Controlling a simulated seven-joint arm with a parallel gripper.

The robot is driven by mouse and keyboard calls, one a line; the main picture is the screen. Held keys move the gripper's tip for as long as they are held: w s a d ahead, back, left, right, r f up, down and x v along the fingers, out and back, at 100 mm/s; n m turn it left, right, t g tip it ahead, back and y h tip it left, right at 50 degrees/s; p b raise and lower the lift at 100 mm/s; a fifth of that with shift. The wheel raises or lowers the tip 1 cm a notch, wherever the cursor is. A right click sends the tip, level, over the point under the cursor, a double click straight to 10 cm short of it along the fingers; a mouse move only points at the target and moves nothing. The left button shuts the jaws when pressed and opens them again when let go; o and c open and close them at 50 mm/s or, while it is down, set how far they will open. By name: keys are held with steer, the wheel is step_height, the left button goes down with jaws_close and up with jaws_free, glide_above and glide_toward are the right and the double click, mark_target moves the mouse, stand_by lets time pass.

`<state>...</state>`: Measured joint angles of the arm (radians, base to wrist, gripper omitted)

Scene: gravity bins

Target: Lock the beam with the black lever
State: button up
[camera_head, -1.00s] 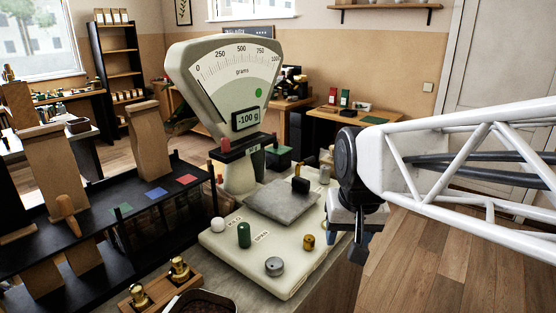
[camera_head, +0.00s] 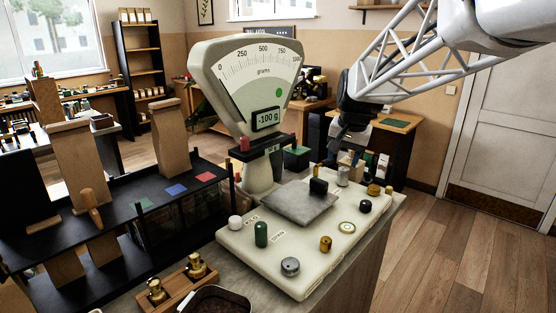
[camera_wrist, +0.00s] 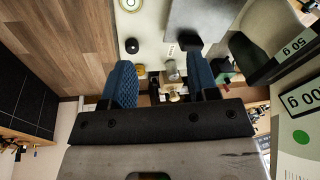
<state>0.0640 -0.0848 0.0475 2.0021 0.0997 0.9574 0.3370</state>
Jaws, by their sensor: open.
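The pale scale (camera_head: 222,60) stands in the middle of the head view, its dial reading -100 g. An upright black piece (camera_head: 318,187), which looks like the black lever, stands at the right edge of the grey weighing plate (camera_head: 288,205). It also shows in the wrist view (camera_wrist: 190,41). A round black knob (camera_head: 365,206) sits farther right on the cream base (camera_head: 305,260). My gripper (camera_head: 338,130) is above and behind the base's far right part, apart from both black parts. In the wrist view its blue fingers (camera_wrist: 160,80) are spread and nothing is between them.
A green knob (camera_head: 261,234), brass knob (camera_head: 325,244) and grey knob (camera_head: 290,266) stand on the base. A dark crossbar (camera_head: 265,147) crosses the scale's column. Left is a black shelf (camera_head: 150,205) with paper bags. The floor (camera_head: 450,250) at right is clear.

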steer(key=w+d+f+m, duration=0.2)
steer(key=w+f, duration=0.2)
steer(key=w, duration=0.9)
steer(key=w+d+f+m, duration=0.2)
steer(key=w+f, duration=0.3)
steer(key=w, duration=0.8)
steer(key=w+d+f+m+y, duration=0.1)
steer(key=w+d+f, duration=0.2)
steer(key=w, duration=1.1)
steer(key=shift+d+f+m, duration=0.3)
steer(key=shift+f+m, duration=0.1)
steer(key=shift+f, duration=0.4)
steer(key=shift+w+f, duration=0.1)
steer(key=shift+f, duration=0.05)
steer(key=shift+x, duration=3.8)
jaws_close()
